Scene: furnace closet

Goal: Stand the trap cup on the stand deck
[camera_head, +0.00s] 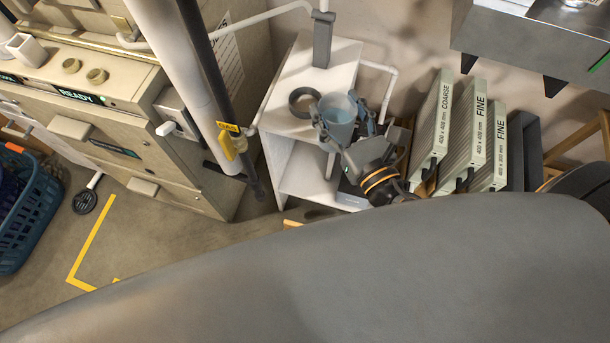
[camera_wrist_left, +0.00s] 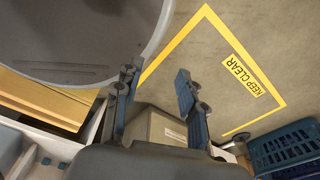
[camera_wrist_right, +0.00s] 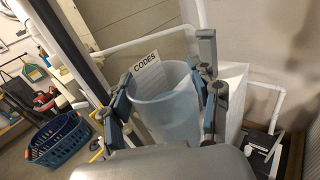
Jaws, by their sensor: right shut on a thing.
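The trap cup (camera_head: 338,110) is a translucent light-blue cup. My right gripper (camera_head: 343,120) is shut on it and holds it roughly upright at the front of the white stand. The cup also shows large between the fingers in the right wrist view (camera_wrist_right: 172,100). The stand deck (camera_head: 285,112) is the white top of the stand, with a dark ring (camera_head: 304,101) on it left of the cup. I cannot tell whether the cup touches the deck. My left gripper (camera_wrist_left: 155,100) is open, with nothing between its fingers, and is not visible in the head view.
A grey post (camera_head: 322,40) and white pipes rise behind the deck. A vertical pipe with a yellow valve handle (camera_head: 228,142) stands left. Filter panels (camera_head: 446,120) stand right. A blue basket (camera_head: 28,215) is on the floor at left, near yellow floor tape (camera_head: 91,238).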

